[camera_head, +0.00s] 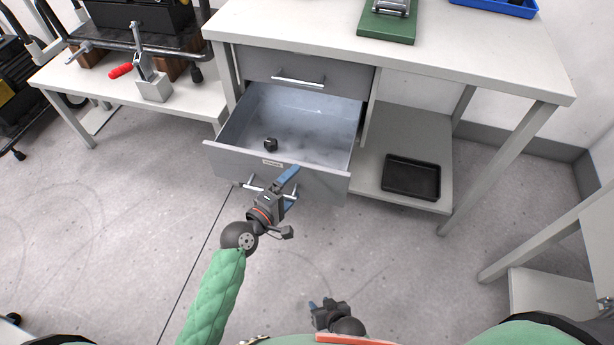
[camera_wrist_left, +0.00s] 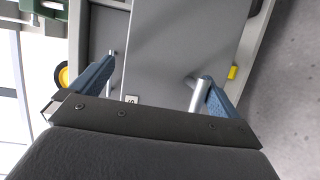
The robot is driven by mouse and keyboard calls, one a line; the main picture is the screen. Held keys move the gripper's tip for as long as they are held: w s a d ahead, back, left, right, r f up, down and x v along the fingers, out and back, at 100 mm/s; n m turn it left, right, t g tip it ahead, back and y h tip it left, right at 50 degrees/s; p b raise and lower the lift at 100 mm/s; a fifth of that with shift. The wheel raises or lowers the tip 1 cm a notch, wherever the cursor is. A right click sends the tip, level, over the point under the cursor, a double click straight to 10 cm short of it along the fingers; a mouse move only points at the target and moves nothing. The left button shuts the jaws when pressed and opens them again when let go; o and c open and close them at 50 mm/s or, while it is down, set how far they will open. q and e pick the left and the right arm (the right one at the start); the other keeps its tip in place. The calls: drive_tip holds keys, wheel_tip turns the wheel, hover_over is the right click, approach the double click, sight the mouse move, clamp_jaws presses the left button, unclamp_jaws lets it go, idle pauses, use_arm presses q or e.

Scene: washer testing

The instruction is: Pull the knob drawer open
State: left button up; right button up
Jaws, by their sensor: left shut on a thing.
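The lower grey drawer (camera_head: 325,183) of the workbench is pulled out, with its inside showing. A small black knob (camera_head: 270,144) lies in it, near the front left. The drawer front has a small label (camera_head: 272,163) and a metal bar handle (camera_head: 252,187). My left gripper (camera_head: 288,187) is at this handle and is shut on it. In the left wrist view the two blue fingers stand on either side, with metal handle parts (camera_wrist_left: 197,97) beside them and the grey drawer front beyond. My right gripper (camera_head: 322,306) is low in the head view, away from the drawer, its jaw state unclear.
The upper drawer (camera_head: 305,72) is closed. A black tray (camera_head: 411,177) lies on the lower shelf at right. A green-based fixture (camera_head: 387,24) and a blue tray (camera_head: 505,6) are on the bench top. A red-handled clamp (camera_head: 148,80) stands on the left table. Floor before the drawer is clear.

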use_arm(q)
drive_tip(key=shift+h, duration=0.4)
drive_tip(key=d+r, duration=0.1)
drive_tip(key=r, duration=0.1)
drive_tip(key=d+r, duration=0.1)
drive_tip(key=r, duration=0.1)
drive_tip(key=s+d+r, duration=0.1)
drive_tip(key=r, duration=0.1)
drive_tip(key=shift+d+r, duration=0.15)
drive_tip(key=shift+d, duration=0.15)
drive_tip(key=shift+s+d+r+p, duration=0.3)
drive_tip(key=shift+s+d+r, duration=0.35)
drive_tip(key=shift+d, duration=0.15)
drive_tip(key=c, duration=1)
drive_tip(key=shift+s+a+f, duration=0.1)
drive_tip(key=shift+f, duration=0.5)
use_arm(e)
drive_tip(key=shift+v, duration=0.85)
drive_tip(key=shift+w+r, duration=0.1)
drive_tip(key=shift+w, duration=0.1)
